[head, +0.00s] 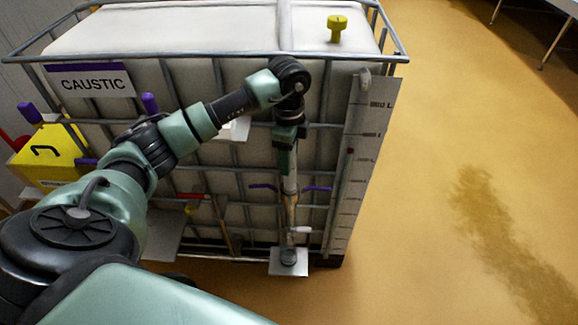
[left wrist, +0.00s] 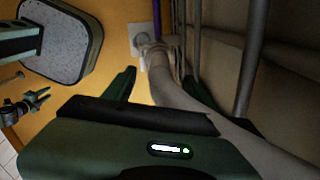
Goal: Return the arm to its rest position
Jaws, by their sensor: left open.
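My left arm (head: 200,122) reaches from the lower left across the front of the caged tank, and its forearm hangs down from the bent elbow. My left gripper (head: 289,188) points downward in front of the cage. In the left wrist view the left gripper (left wrist: 160,82) is open, with its two dark green fingers apart. A pale grey hose or pipe (left wrist: 245,140) runs past the fingers toward a small white plate; I cannot tell whether it touches them.
The white tank (head: 80,35) labelled CAUSTIC stands in a metal cage (head: 398,58). A graduated scale board (head: 350,165) is at its right edge. A yellow box (head: 50,155) is at left. A white plate (head: 300,268) lies low below the gripper. The yellow floor at right (head: 430,200) is clear.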

